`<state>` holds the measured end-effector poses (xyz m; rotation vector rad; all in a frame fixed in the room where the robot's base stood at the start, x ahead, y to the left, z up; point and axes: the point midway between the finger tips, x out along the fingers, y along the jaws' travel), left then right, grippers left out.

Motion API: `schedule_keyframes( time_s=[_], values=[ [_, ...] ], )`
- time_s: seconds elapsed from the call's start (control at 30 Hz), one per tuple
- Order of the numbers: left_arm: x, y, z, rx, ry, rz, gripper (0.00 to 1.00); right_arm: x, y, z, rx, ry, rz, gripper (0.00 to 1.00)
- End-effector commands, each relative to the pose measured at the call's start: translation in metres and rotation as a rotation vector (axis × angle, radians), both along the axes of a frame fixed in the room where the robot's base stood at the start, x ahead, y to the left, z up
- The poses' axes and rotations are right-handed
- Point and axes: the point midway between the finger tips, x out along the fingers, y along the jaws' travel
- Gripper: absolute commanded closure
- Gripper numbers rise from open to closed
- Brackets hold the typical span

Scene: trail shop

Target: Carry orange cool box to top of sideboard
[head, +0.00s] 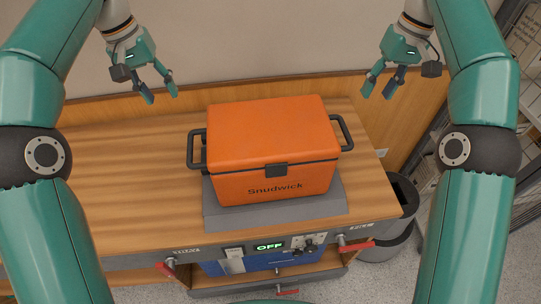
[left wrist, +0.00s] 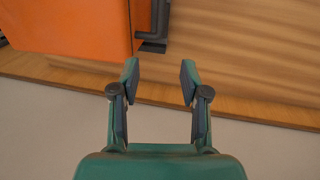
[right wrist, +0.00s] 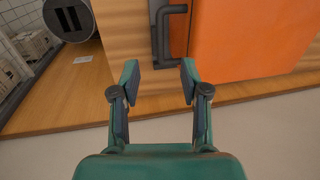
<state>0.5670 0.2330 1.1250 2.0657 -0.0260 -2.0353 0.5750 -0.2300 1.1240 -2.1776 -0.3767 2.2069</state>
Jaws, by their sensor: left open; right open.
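The orange cool box (head: 268,150), marked "Snudwick", has a dark latch and a dark handle at each end. It sits upright on a grey mat (head: 225,217) on the wooden sideboard top (head: 120,180). My left gripper (head: 160,95) is open and empty, behind and left of the box, apart from the left handle (head: 196,149). In the left wrist view the box (left wrist: 75,25) and its handle (left wrist: 156,25) lie beyond the fingers (left wrist: 160,80). My right gripper (head: 378,92) is open and empty, behind and right of the right handle (head: 342,132). In the right wrist view that handle (right wrist: 165,30) lies beyond the fingers.
A grey bin (head: 398,215) stands on the floor at the sideboard's right end. Shelving with white crates (right wrist: 35,45) is farther right. The front carries an "OFF" display (head: 268,247) and red-handled levers (head: 355,246). The sideboard top left of the box is clear.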

Motion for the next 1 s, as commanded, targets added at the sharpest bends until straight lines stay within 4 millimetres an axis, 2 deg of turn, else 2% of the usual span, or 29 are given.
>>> schedule_keyframes(
  time_s=[0.27, 0.47, 0.67, 1.0],
  values=[
    [0.001, -0.002, -0.011, 0.000, 0.001, 0.000, 0.55, 0.000, 0.002, -0.011, -0.001, 0.004, 0.001, 0.55],
    [0.000, -0.005, -0.029, 0.000, 0.002, 0.000, 0.55, -0.002, 0.005, -0.029, -0.001, 0.004, 0.002, 0.55],
    [0.001, -0.011, -0.062, 0.000, 0.004, 0.000, 0.55, -0.002, 0.011, -0.062, -0.001, 0.006, 0.001, 0.55],
    [0.003, -0.023, -0.128, 0.000, 0.004, -0.001, 0.55, -0.004, 0.024, -0.128, -0.001, 0.006, 0.002, 0.55]
  ],
)
